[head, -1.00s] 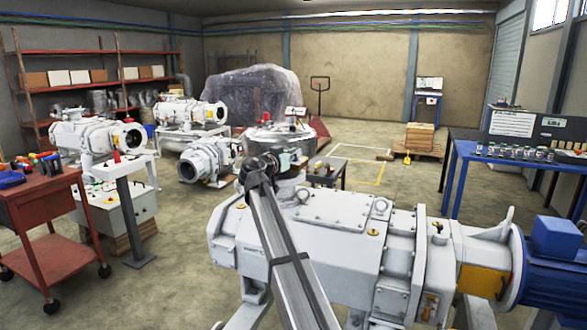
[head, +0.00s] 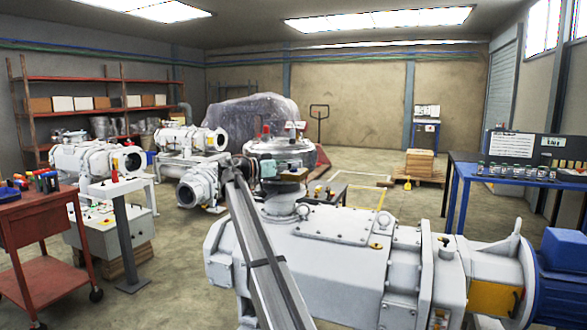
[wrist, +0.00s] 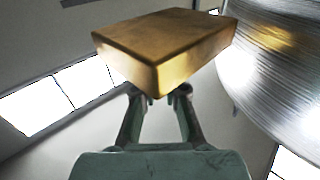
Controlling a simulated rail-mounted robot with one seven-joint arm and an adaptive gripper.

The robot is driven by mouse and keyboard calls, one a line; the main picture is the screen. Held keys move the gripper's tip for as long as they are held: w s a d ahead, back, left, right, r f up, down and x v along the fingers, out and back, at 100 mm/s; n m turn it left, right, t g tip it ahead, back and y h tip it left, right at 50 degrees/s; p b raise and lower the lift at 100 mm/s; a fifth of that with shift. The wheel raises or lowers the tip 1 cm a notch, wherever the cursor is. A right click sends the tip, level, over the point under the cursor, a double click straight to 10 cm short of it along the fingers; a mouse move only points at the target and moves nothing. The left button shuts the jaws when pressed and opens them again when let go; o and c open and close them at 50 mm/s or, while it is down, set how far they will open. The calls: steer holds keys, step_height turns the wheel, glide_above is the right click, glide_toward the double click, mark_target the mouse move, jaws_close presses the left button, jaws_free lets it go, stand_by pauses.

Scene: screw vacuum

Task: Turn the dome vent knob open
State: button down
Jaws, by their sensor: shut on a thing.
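My gripper (wrist: 162,96) is shut on a brass-coloured block (wrist: 165,45), which sits at the fingertips in the wrist view. In the head view the same block (head: 293,174) appears as a small brown piece at the end of my greenish gripper (head: 280,171). Both are in front of the round metal dome (head: 280,150). A small red part (head: 266,130) stands up at the dome's top left; I cannot tell whether it is the vent knob. In the wrist view a large curved, brushed metal surface (wrist: 275,70) lies to the right of the block.
A big white pump (head: 330,245) fills the foreground below the dome. A red cart (head: 35,235) with tools is at left, and a blue bench (head: 470,172) is at right. Behind the dome are a wrapped bulk (head: 240,112) and open floor at right.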

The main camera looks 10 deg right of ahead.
steer(key=shift+s+f, duration=0.1)
stand_by(0.3)
steer(key=c, duration=1.2)
jaws_free()
steer(key=shift+a, duration=0.15)
steer(key=v, duration=1.1)
steer(key=shift+a, duration=0.4)
